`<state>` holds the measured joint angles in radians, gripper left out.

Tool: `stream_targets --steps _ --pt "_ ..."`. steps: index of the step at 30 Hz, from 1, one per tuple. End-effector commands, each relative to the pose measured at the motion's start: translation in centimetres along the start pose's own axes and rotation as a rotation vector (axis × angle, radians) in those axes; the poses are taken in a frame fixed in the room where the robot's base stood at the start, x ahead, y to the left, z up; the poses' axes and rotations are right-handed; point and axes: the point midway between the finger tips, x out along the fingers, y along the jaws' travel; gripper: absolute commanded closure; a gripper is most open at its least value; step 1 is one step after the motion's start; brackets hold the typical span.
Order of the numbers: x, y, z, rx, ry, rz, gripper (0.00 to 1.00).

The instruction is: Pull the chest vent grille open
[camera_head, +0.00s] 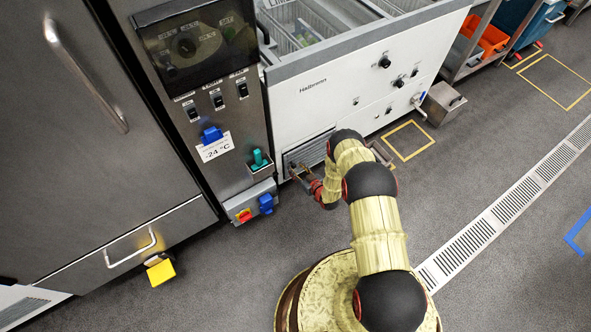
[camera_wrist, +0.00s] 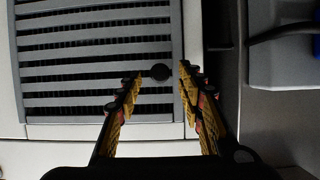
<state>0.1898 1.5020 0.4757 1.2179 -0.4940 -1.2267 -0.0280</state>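The chest vent grille (camera_head: 312,150) is a slatted panel low on the front of the white chest. It looks shut, flush with the chest front. In the wrist view the grille (camera_wrist: 95,58) fills the upper left, with grey slats and dark gaps. My gripper (camera_head: 297,172) is at the grille in the head view. The depth between fingertips and knob is hard to tell.
The white chest (camera_head: 330,95) has knobs and a valve on its front. Left of the grille stands a grey control column (camera_head: 240,130) with a small switch box (camera_head: 250,200) low down. A metal box (camera_head: 442,104) stands right of the chest.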

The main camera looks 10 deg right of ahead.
Motion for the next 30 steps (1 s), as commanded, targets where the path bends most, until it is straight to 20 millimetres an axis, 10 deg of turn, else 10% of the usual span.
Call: stream_targets --steps 14,30 --pt "1.8 0.0 0.0 0.000 -0.001 0.000 0.62" --pt "1.8 0.0 0.0 0.000 -0.001 0.000 0.91"
